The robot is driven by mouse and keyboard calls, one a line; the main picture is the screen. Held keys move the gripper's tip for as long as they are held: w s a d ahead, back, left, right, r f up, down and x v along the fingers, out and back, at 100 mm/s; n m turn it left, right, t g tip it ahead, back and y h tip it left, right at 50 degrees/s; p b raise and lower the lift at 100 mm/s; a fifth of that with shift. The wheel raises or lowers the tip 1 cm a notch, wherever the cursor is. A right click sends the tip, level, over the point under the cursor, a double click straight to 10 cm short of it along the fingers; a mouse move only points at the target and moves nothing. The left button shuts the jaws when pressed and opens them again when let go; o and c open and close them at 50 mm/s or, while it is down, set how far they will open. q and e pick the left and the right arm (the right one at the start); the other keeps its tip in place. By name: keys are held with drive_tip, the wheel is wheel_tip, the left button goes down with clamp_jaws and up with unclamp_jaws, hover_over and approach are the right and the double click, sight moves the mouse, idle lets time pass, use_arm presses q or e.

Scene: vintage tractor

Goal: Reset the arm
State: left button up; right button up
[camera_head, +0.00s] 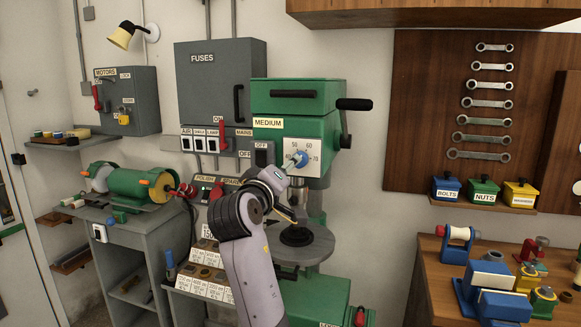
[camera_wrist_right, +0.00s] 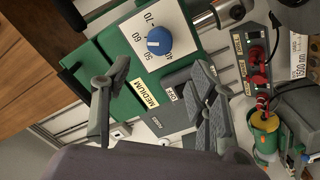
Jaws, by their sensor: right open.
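My right arm rises from the bottom middle of the head view, its wrist bent in front of the green drill press (camera_head: 297,100). My right gripper (camera_wrist_right: 160,78) is open and empty in the right wrist view, its two dark fingers spread apart. Between and beyond the fingers is the press's white dial plate (camera_wrist_right: 140,48) with a blue knob (camera_wrist_right: 159,41). The knob also shows in the head view (camera_head: 299,159), just above my wrist. I cannot tell the exact gap between fingers and press. My left gripper is not in view.
A grey fuse box (camera_head: 215,85) hangs left of the press. A bench grinder (camera_head: 140,184) stands at the left. A wooden bench (camera_head: 440,280) with small tools is at the right, below bolt, nut and washer boxes. The wall between press and bench is clear.

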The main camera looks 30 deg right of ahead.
drive_tip(key=shift+s+a, duration=0.5)
drive_tip(key=shift+a, duration=0.05)
